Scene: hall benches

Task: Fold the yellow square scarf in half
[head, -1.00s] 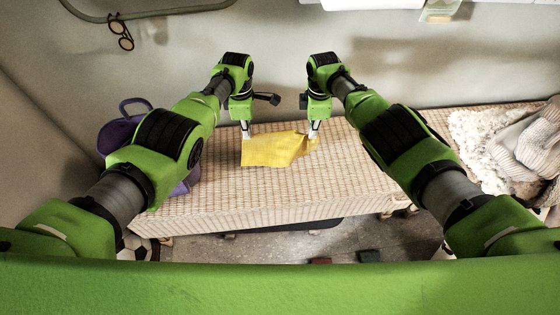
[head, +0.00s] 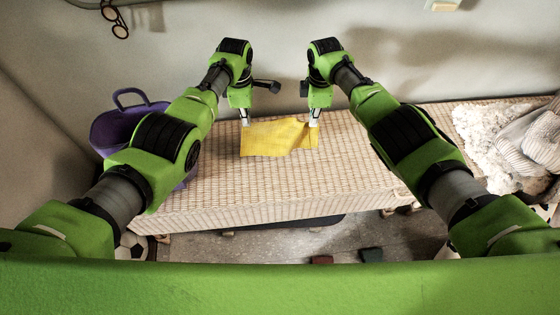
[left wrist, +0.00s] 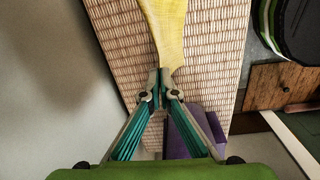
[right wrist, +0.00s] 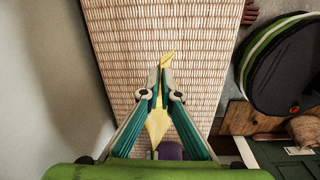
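The yellow scarf (head: 272,138) hangs or lies between my two grippers over the woven bench top in the head view, with a crease toward its right end. My left gripper (head: 245,121) is at its upper left corner. In the left wrist view the fingertips (left wrist: 166,72) are closed on the narrowed scarf (left wrist: 166,30). My right gripper (head: 313,122) is at its upper right corner. In the right wrist view the fingertips (right wrist: 160,72) are closed on the scarf (right wrist: 157,122), which shows between the fingers and just past the tips. I cannot tell how much cloth touches the bench.
The woven bench (head: 230,195) is clear in front of and right of the scarf. A purple bucket (head: 118,125) stands at its left, partly behind my left arm. A fluffy white cloth (head: 485,140) and grey knitted item (head: 535,145) lie at the right. The wall is close behind.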

